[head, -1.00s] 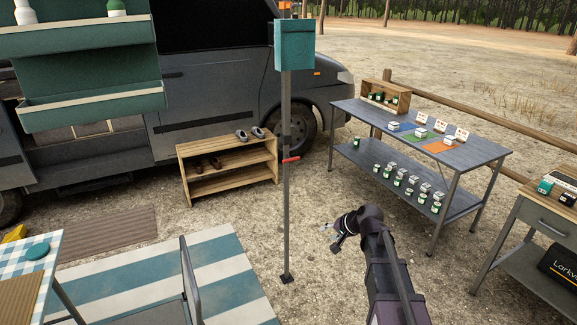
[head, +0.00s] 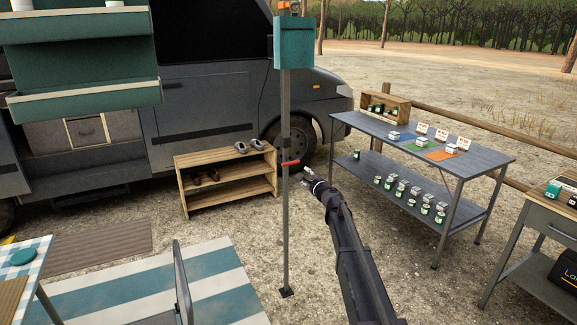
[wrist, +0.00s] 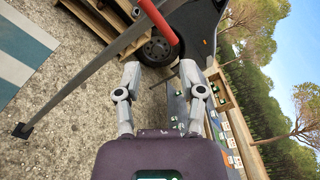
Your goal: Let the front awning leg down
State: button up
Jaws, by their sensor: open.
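The front awning leg (head: 286,220) is a thin grey upright pole with a dark foot on the gravel. A red lever (head: 290,163) sticks out from it at about mid-height. My gripper (head: 305,176) is just right of the pole, slightly below the lever, and looks apart from it. In the wrist view the leg (wrist: 88,73) runs diagonally at the upper left, and the red lever (wrist: 158,22) lies ahead of the open fingers (wrist: 167,75). Nothing is between the fingers. A teal box (head: 294,42) hangs on the upper part of the leg.
A wooden shoe rack (head: 226,177) stands behind the leg, beside the grey van (head: 215,100). A grey table (head: 405,150) with jars stands to the right. A chair (head: 182,283) and striped mat (head: 225,290) are at lower left. Gravel around the foot is clear.

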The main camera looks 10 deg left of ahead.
aim_at(289, 161)
dwell(0.3)
jog(key=x, duration=1.3)
jog(key=shift+w+a, duration=0.25)
jog(key=shift+w, duration=0.05)
grip_shut()
